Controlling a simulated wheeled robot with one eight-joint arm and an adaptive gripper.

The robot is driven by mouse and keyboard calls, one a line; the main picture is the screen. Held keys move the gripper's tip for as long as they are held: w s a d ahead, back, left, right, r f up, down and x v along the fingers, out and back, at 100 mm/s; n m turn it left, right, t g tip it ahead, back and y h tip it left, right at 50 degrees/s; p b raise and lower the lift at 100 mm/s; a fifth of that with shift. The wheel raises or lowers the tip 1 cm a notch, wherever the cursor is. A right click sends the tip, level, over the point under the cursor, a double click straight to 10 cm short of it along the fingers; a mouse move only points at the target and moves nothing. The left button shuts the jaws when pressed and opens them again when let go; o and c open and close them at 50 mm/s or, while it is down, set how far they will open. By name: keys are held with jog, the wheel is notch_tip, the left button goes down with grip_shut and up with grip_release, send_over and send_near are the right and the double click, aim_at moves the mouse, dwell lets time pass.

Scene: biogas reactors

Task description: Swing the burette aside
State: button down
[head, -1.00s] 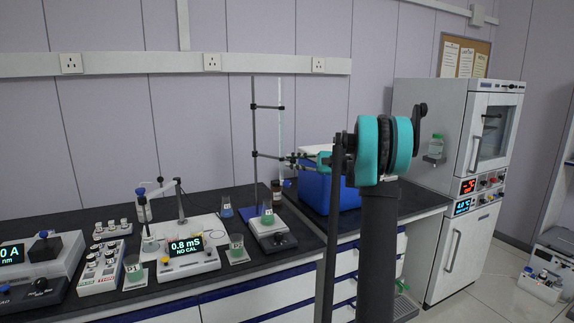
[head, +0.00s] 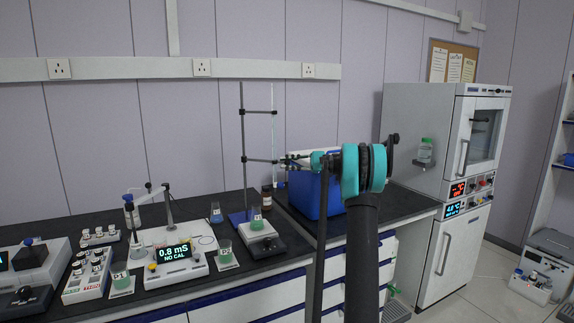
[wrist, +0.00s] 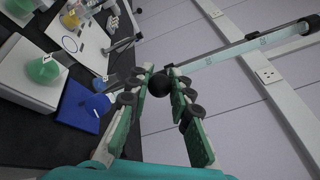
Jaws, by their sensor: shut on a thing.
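The burette (head: 274,135) is a thin, upright, clear tube held by two dark clamps beside a stand rod (head: 243,150). The stand has a blue base (head: 237,217). My gripper (head: 286,161) reaches in from the right at the lower clamp. In the wrist view my gripper (wrist: 160,80) is shut on a round black knob (wrist: 160,84), and the burette tube (wrist: 235,50) runs from behind the fingertips to the upper right. A beaker of green liquid (head: 256,213) sits on the stirrer (head: 259,237), left of the burette's lower end.
A blue box (head: 315,197) stands just behind my arm. A brown bottle (head: 267,197) is near the burette's foot. A conductivity meter (head: 178,259) and small beakers are to the left. A tall incubator cabinet (head: 440,140) stands at right.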

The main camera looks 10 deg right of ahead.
jog(key=c, duration=1.3)
grip_release()
jog(key=shift+c, duration=0.2)
jog(key=shift+d, duration=0.15)
jog(key=s+d, duration=0.2)
jog(key=d, duration=0.9)
jog(key=shift+d, duration=0.3)
